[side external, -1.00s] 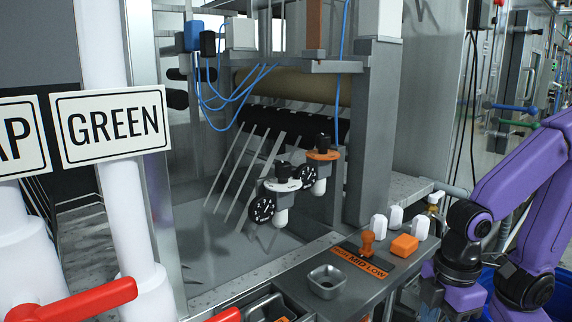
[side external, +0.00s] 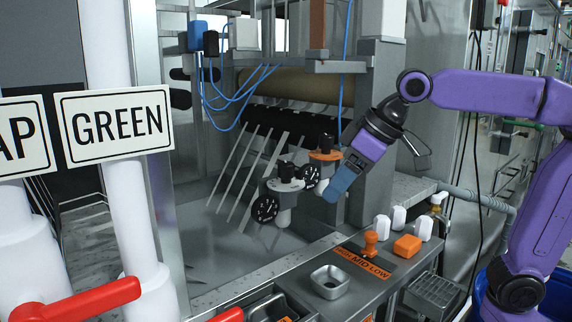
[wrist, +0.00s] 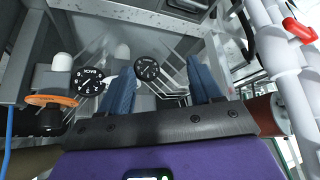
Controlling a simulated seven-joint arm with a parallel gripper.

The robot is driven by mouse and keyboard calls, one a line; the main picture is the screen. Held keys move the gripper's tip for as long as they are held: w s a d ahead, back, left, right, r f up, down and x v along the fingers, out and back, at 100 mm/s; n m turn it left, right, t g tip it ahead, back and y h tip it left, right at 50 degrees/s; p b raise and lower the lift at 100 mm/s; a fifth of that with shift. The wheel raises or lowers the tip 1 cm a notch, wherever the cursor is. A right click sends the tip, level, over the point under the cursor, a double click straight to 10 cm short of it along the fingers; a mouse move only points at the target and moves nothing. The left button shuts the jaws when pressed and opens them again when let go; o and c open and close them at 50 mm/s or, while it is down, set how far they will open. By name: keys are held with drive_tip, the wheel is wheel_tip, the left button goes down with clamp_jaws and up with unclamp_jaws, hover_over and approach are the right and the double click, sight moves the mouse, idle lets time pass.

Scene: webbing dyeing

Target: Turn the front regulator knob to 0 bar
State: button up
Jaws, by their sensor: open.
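The regulator with the pale grey collar has a black knob (side external: 287,171) on top and a black dial gauge (side external: 264,209). The orange-collared regulator stands behind it, with a black knob (side external: 326,142). In the wrist view the orange-collared regulator's gauge (wrist: 90,81) reads BACK, which marks the grey-collared one as front. The front gauge (wrist: 147,68) shows between my fingers; its reading is too small to tell, and its knob is hidden in this view. My gripper (side external: 335,193) is open and empty, pointing down, right of the orange-collared regulator in the side view. Its blue fingers (wrist: 160,70) are spread apart.
A bench ledge holds an orange stamp-like handle (side external: 370,245), an orange block (side external: 407,246), several white pieces and a metal dish (side external: 329,281). A grey column (side external: 374,130) stands behind my gripper. Blue tubes (side external: 240,95) hang above the regulators. Red lever handles (side external: 75,302) are at lower left.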

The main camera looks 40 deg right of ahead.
sight(286, 163)
drive_tip(key=w+d+r+m+t, duration=0.3)
drive_tip(key=w+d+r, duration=0.25)
drive_tip(key=r, duration=0.45)
drive_tip(key=shift+h, duration=0.3)
drive_tip(key=x, duration=1.7)
drive_tip(key=shift+w+a+r, duration=0.1)
drive_tip(key=shift+w+r, duration=0.05)
drive_tip(key=shift+w, duration=0.2)
drive_tip(key=c, duration=1)
drive_tip(key=shift+n, duration=0.4)
drive_tip(key=n+g+y, duration=0.2)
drive_tip(key=n+y, duration=0.2)
drive_tip(key=n, duration=0.1)
drive_tip(key=n+g+y, duration=0.1)
drive_tip(key=n+g, duration=0.1)
drive_tip(key=n, duration=0.1)
drive_tip(key=n+g+y, duration=0.1)
drive_tip(key=n+g, duration=0.1)
drive_tip(key=n, duration=0.1)
